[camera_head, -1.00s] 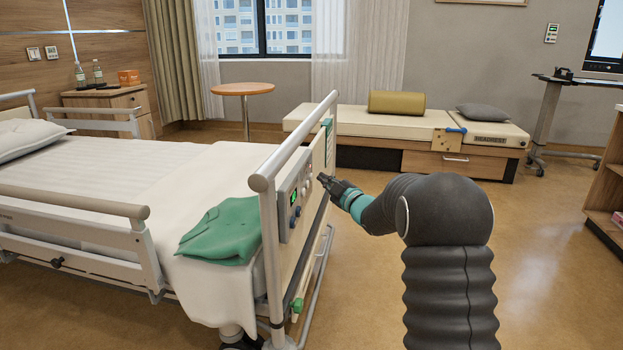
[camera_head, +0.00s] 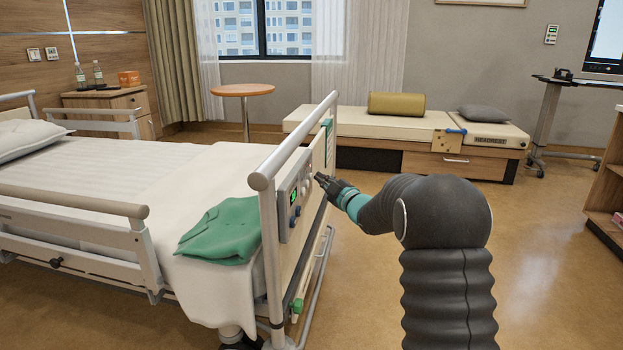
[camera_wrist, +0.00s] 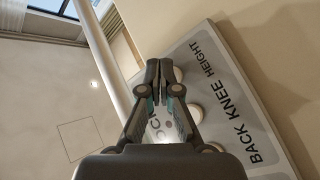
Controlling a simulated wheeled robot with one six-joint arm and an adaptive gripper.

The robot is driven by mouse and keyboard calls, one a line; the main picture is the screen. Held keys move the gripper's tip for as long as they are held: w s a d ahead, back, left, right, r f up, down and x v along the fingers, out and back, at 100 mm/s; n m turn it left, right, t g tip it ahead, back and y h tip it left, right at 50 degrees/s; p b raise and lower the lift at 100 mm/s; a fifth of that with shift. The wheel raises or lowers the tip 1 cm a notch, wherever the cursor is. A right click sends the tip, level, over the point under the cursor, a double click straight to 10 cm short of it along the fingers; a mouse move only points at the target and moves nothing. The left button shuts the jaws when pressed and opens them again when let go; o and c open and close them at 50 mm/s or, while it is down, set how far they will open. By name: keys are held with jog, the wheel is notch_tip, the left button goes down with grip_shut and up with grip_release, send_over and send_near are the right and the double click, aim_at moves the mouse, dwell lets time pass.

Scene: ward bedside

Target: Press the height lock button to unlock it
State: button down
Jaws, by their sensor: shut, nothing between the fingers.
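The control panel (camera_head: 293,203) is mounted on the bed's footboard, with a small green display and knobs. In the wrist view the panel (camera_wrist: 215,75) carries the labels BACK, KNEE and HEIGHT beside a row of round pale buttons. One pale button (camera_wrist: 178,74) shows just right of the fingertips, level with HEIGHT. My gripper (camera_head: 318,178) is shut and empty, its tips close to the panel's face; it also shows in the wrist view (camera_wrist: 158,64). I cannot tell whether the tips touch a button. Part of the panel lies hidden behind the fingers.
The bed's end rail (camera_head: 296,140) runs just above the panel. A green folded cloth (camera_head: 222,232) lies on the bed's foot end. A bench (camera_head: 390,130) stands by the window. The floor right of the bed is open.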

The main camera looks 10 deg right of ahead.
jog(key=shift+w+a, duration=0.1)
jog(key=shift+a, duration=0.3)
dwell(0.4)
jog(key=shift+d, duration=0.1)
jog(key=shift+s+d+b, duration=0.25)
jog(key=shift+d+b, duration=0.15)
jog(key=shift+d, duration=0.3)
jog(key=shift+d, duration=0.15)
jog(key=d, duration=0.1)
jog(key=s+d, duration=0.1)
jog(key=d, duration=0.2)
jog(key=shift+s+d, duration=0.25)
dwell(0.4)
jog(key=s+d+r+p, duration=0.1)
jog(key=s+d+r, duration=0.1)
jog(key=d, duration=0.5)
jog(key=shift+s+d, duration=0.3)
